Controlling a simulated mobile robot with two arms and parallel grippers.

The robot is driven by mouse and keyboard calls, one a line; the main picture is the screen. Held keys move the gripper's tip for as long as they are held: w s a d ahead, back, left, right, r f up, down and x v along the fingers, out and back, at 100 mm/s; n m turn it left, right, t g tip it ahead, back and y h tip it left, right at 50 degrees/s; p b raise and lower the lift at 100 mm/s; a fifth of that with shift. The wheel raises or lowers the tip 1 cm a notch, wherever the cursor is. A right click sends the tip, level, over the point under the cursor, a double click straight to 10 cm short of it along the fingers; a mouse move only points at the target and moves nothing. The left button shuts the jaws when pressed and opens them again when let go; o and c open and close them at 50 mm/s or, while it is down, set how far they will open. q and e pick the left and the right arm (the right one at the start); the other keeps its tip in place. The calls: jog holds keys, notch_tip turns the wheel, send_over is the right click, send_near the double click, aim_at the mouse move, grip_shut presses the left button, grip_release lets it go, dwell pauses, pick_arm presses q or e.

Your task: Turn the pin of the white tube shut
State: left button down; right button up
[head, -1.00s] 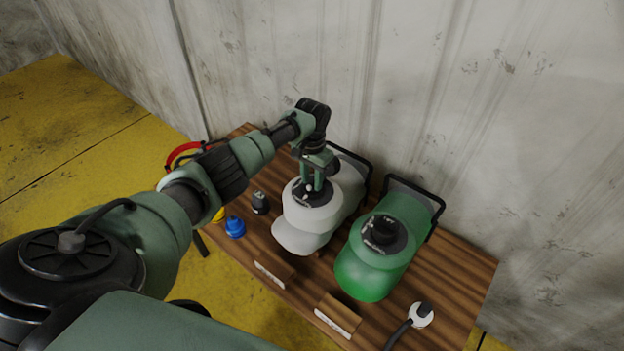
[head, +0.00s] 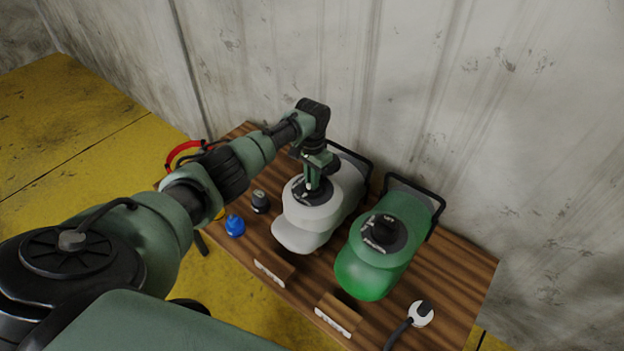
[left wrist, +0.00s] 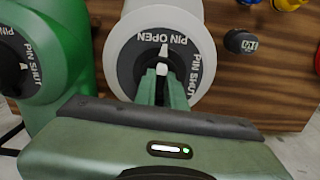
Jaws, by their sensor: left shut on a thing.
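The white tube (head: 298,238) lies on the wooden table, second from the wall-side corner, with a black dial on its upper face. In the left wrist view the white tube (left wrist: 204,55) shows the dial (left wrist: 125,62) marked PIN OPEN and PIN SHUT. The pin's white pointer (left wrist: 163,49) points at PIN OPEN. My left gripper (head: 313,187) reaches down onto the dial from above; in the wrist view its fingers (left wrist: 162,73) are shut on the pin, hiding most of it. My right gripper is not in view.
A green tube (head: 366,278) with a similar dial lies close on the right. A blue cap (head: 235,227) and a dark cap (head: 260,202) stand left. The wall is close behind.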

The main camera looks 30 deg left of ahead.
pick_arm(q)
jog(key=m, duration=0.4)
jog(key=shift+w+b, duration=0.1)
jog(key=shift+b, duration=0.3)
jog(key=m+b, duration=0.1)
jog(key=m, duration=0.3)
jog(key=shift+a+m, duration=0.1)
jog(key=shift+m, duration=0.2)
jog(key=m, duration=0.4)
jog(key=shift+w+m+b, duration=0.1)
jog(key=shift+m+b, duration=0.2)
jog(key=shift+b, duration=0.1)
jog(key=shift+m+b, duration=0.35)
jog(key=shift+m, duration=1.45)
jog(key=c, duration=1.5)
grip_release()
jog(key=shift+r, duration=0.1)
